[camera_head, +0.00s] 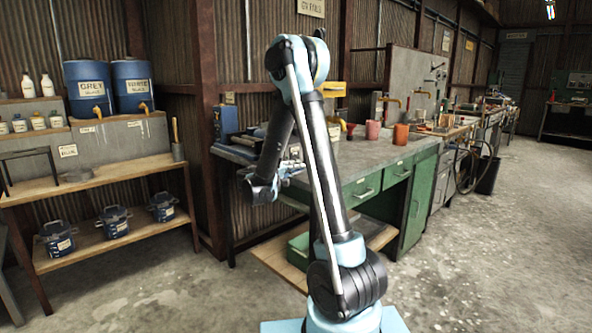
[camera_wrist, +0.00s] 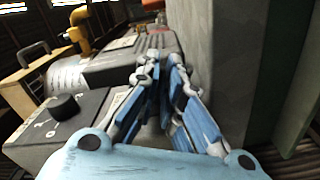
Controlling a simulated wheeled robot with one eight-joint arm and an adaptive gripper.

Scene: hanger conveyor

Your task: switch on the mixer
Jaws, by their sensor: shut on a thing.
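The mixer appears to be the grey machine with a black knob (camera_wrist: 65,107) and dial markings on its front box, seen close up in the wrist view; its long grey body (camera_wrist: 120,62) runs behind. In the head view a dark machine (camera_head: 240,151) stands at the left end of the green workbench, partly hidden by my arm. My gripper (camera_wrist: 162,68) is to the right of the knob, close to the machine's body, with its fingers shut on a small part that they hide. The gripper also shows in the head view (camera_head: 290,170), beside the bench's left end.
A wooden shelf (camera_head: 95,182) at left holds blue drums (camera_head: 88,90) and blue pots (camera_head: 115,221). A grey surface (camera_wrist: 226,70) rises close to the gripper's right.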

